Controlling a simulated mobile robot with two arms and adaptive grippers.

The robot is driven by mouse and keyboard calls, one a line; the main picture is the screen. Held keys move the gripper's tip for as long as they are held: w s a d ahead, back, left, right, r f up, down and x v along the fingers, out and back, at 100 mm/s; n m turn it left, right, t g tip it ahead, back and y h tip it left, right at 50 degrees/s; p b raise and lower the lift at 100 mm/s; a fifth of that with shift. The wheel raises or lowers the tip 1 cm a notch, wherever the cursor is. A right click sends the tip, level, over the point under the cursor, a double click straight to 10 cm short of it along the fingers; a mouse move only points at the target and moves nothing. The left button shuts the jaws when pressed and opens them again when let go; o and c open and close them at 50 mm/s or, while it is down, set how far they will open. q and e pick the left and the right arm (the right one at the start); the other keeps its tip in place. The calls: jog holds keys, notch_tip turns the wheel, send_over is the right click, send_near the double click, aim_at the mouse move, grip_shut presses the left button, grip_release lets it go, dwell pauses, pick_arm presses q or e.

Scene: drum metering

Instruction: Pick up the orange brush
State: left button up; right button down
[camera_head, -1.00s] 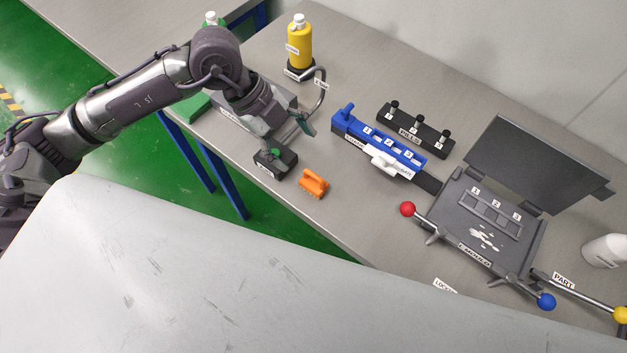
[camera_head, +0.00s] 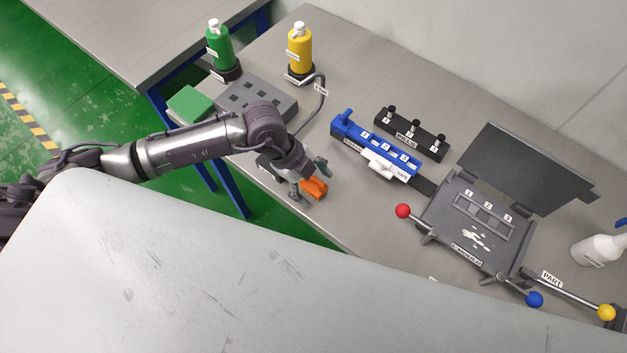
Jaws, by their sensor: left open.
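The orange brush (camera_head: 315,188) lies on the grey table near its front edge, left of the blue metering block. My left gripper (camera_head: 308,182) is open just above the brush, with one finger on each side of it in the picture. The gripper partly covers the brush, and I cannot tell whether the fingers touch it. My right gripper does not show.
A grey block with holes (camera_head: 262,98), a green bottle (camera_head: 219,46) and a yellow bottle (camera_head: 300,50) stand behind my left arm. The blue metering block (camera_head: 372,145) and the open grey mould (camera_head: 470,235) stand to the right. A dark box beside the brush is mostly hidden.

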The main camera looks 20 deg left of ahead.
pick_arm(q)
jog(key=shift+d+f, duration=0.25)
jog(key=shift+f, duration=0.3)
jog(key=c, duration=1.3)
jog(key=shift+r, duration=0.1)
jog(key=shift+r, duration=0.15)
jog(key=shift+c, duration=0.6)
notch_tip(320, 180, up, 3)
jog(key=shift+w+r+b, duration=0.1)
jog(key=shift+w+b, duration=0.05)
jog(key=shift+b, duration=0.55)
grip_shut()
jog(key=s+d+r+b, duration=0.2)
jog(key=s+d+r, duration=0.5)
jog(key=s, duration=0.2)
jog(key=shift+s+r, duration=0.2)
jog(key=shift+d, duration=0.1)
